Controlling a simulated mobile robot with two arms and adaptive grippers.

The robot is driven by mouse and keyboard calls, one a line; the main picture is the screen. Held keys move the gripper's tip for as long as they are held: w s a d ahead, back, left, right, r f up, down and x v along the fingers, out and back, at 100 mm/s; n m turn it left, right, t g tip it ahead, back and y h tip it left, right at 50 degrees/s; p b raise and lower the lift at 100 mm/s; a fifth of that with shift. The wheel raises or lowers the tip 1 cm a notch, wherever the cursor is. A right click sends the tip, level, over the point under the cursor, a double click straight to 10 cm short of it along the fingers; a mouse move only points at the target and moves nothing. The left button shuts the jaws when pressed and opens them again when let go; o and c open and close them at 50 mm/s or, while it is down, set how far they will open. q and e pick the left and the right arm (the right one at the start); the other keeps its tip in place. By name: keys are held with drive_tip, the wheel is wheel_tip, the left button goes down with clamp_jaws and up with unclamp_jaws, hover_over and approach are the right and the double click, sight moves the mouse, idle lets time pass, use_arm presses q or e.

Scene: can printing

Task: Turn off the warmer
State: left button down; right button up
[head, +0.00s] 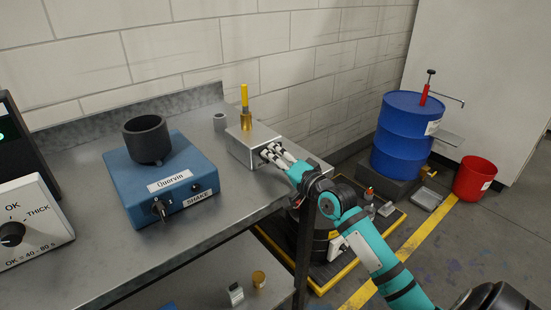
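A small silver metal box (240,150), which looks like the warmer, stands near the right end of the steel bench. A brass cup (246,120) on its top holds an upright yellow stick (245,95). My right gripper (269,153) reaches in from the right, with its fingertips at the box's front right face. The fingers cover that part of the face, so any switch or knob there is hidden. I cannot tell whether the fingers touch it or how far apart they are. My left gripper is out of view.
A blue shaker box (190,203) with a dark cup (147,139) stands left of the warmer. A white dial box (35,222) is at far left. A blue drum (405,135) and red bucket (474,178) stand at right.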

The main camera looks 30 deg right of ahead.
clamp_jaws()
drive_tip(key=shift+n, duration=0.3)
drive_tip(key=n+p, duration=0.2)
drive_tip(key=shift+r+n, duration=0.15)
drive_tip(key=shift+n, duration=0.25)
drive_tip(key=n+p, duration=0.2)
drive_tip(key=n, duration=0.1)
drive_tip(key=shift+a+n, duration=0.1)
drive_tip(key=shift+n, duration=0.2)
drive_tip(key=n+p, duration=0.1)
drive_tip(key=n, duration=0.2)
drive_tip(key=shift+p, duration=0.4)
drive_tip(key=shift+a+n+p, duration=0.1)
drive_tip(key=shift+n+p, duration=0.45)
drive_tip(key=shift+n, duration=0.85)
drive_tip(key=shift+o, duration=1.2)
unclamp_jaws()
